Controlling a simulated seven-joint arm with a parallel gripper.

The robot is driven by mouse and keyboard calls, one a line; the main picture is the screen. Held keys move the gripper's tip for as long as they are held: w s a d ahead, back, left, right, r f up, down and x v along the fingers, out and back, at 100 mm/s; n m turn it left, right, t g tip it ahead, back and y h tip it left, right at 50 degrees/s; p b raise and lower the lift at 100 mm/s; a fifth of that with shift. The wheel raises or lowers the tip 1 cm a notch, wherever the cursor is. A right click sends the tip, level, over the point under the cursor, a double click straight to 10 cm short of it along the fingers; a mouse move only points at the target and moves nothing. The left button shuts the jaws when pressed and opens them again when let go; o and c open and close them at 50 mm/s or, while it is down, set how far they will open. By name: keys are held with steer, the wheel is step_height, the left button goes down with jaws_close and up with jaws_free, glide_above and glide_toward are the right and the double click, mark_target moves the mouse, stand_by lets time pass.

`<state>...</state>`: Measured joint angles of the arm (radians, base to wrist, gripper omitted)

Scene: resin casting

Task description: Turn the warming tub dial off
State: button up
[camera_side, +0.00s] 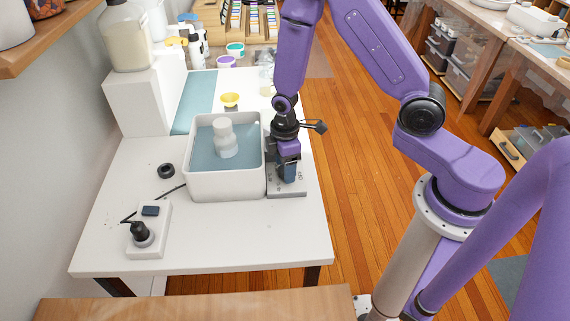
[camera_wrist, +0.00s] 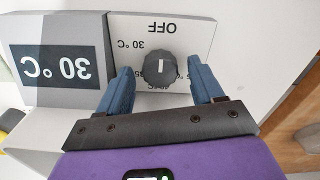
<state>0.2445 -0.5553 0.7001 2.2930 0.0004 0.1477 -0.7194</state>
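The white warming tub (camera_side: 190,178) holds water and a bottle (camera_side: 224,140) standing in it. Its control panel (camera_side: 290,193) is at its right side, mostly hidden under my gripper (camera_side: 288,176) in the side view. In the wrist view the dark round dial (camera_wrist: 160,70) has a short white mark, lined up with the OFF label (camera_wrist: 163,27) along the panel. Temperature labels lie around the dial, partly hidden. The display (camera_wrist: 58,67) reads 30 °C, upside down. My gripper (camera_wrist: 159,78) is open, with one blue finger on each side of the dial; contact cannot be told.
A power strip (camera_side: 149,230) with a plug and a black ring (camera_side: 166,170) lie left of the tub. A yellow cup (camera_side: 230,99) stands behind it. A white block (camera_side: 140,100) bears a large jug (camera_side: 126,40).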

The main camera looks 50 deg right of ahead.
step_height(320, 180, up, 17)
steer(key=shift+r, duration=0.2)
stand_by(0.7)
steer(key=shift+s+a, duration=0.1)
steer(key=shift+s, duration=0.05)
steer(key=s+r, duration=0.3)
steer(key=s, duration=1.9)
steer(key=shift+s+n, duration=0.2)
steer(key=shift+n, duration=0.2)
steer(key=shift+r, duration=0.1)
